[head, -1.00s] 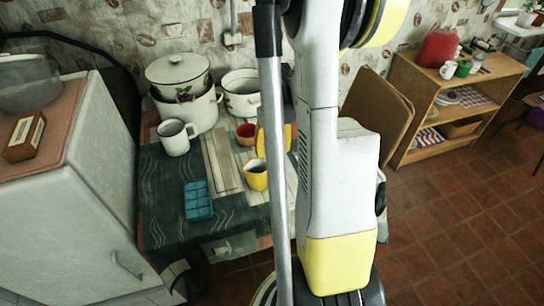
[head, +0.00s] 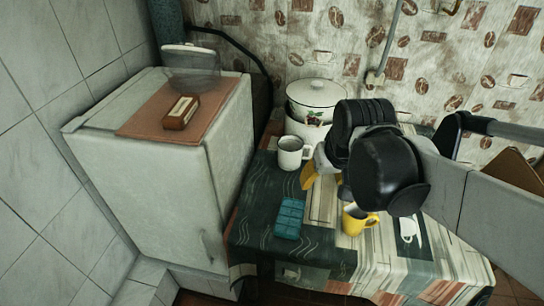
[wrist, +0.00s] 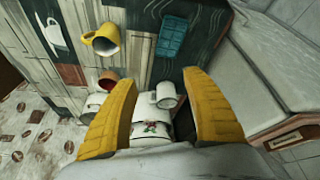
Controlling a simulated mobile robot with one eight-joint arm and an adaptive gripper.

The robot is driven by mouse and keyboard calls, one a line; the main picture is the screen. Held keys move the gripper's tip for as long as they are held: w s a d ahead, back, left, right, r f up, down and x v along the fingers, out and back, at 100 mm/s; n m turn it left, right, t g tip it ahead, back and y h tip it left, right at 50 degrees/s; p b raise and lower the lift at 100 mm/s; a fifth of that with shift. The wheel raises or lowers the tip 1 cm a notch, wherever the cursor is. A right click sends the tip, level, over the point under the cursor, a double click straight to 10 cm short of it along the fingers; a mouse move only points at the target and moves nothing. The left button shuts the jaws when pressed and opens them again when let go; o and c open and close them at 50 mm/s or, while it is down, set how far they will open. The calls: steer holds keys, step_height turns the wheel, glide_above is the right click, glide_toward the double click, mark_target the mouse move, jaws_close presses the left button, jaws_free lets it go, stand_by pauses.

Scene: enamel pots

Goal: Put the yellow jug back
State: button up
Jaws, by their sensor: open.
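The yellow jug (head: 355,219) stands upright on the cloth-covered table (head: 258,245), near its front, with its handle to the right. It also shows in the wrist view (wrist: 101,42), at the upper left, outside the fingers. My gripper (head: 310,173) has yellow fingers and hangs above the table, behind and left of the jug and beside the white mug (head: 291,153). In the wrist view my gripper (wrist: 157,80) is open, with its fingers wide apart and nothing held. The white mug shows between and beyond the fingers there (wrist: 164,95).
A teal ice-cube tray (head: 289,218) lies left of the jug. A lidded enamel pot (head: 317,98) stands at the back. A white fridge (head: 165,170) bearing a brown box (head: 180,113) borders the table's left. A red cup (wrist: 107,81) shows in the wrist view.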

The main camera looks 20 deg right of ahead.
steer(key=s+a+r+n+t+y, duration=0.1)
steer(key=s+a+n+t, duration=0.1)
steer(key=a, duration=0.6)
steer(key=shift+s+a+r+t, duration=0.3)
steer(key=shift+s, duration=0.6)
